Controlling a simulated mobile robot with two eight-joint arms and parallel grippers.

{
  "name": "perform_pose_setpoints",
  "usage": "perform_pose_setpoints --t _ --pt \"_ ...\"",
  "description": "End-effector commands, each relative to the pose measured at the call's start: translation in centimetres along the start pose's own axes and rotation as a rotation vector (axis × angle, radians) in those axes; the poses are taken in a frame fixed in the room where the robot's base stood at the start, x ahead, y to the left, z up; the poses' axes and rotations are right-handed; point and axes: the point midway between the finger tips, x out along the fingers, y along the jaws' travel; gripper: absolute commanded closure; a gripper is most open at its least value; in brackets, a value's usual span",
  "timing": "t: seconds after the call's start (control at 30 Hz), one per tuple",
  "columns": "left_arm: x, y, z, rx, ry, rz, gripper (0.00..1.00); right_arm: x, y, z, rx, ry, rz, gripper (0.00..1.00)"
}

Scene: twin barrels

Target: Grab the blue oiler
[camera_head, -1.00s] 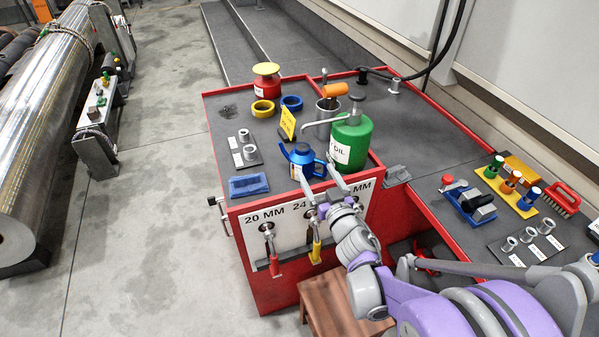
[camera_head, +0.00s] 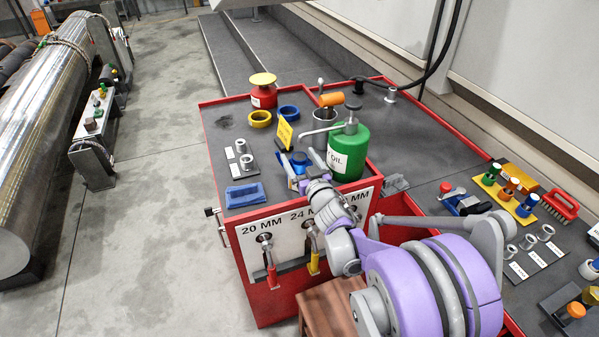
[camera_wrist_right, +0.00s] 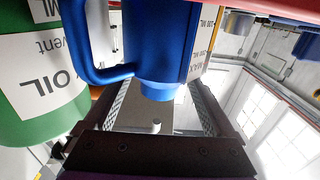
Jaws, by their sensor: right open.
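The blue oiler (camera_head: 300,160) stands on the red-edged cabinet top near its front edge, partly hidden by my right gripper (camera_head: 298,166). In the right wrist view the blue oiler (camera_wrist_right: 162,40), with its handle on the left, stands between the spread fingers of my right gripper (camera_wrist_right: 163,100). The fingers reach along both sides of it, and the jaws are open. I cannot tell whether either finger touches it. My left gripper is not in view.
A green oil can (camera_head: 348,152) stands close to the right of the oiler and shows large in the wrist view. A yellow sign (camera_head: 284,134) is behind it. A blue tray (camera_head: 245,194) lies to the left. A grey cup (camera_head: 325,122) stands behind.

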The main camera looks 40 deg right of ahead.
Motion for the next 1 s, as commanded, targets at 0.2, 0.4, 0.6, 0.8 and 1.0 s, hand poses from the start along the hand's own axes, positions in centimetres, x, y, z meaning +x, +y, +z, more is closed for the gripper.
perform_pose_setpoints --t 0.2,0.4,0.6,0.8,1.0 --pt "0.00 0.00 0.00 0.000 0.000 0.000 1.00 0.05 -0.01 0.00 0.000 0.000 0.000 0.14" --pt "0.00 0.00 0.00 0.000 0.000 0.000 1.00 0.03 -0.01 0.00 0.000 0.000 0.000 0.50" --pt "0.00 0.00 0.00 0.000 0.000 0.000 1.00 0.02 -0.01 0.02 0.000 -0.001 0.000 0.86" --pt "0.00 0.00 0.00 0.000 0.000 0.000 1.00 0.01 -0.01 0.04 0.000 -0.001 0.000 1.00" --pt "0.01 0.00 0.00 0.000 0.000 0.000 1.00 0.00 -0.02 0.02 0.000 -0.001 0.000 1.00"
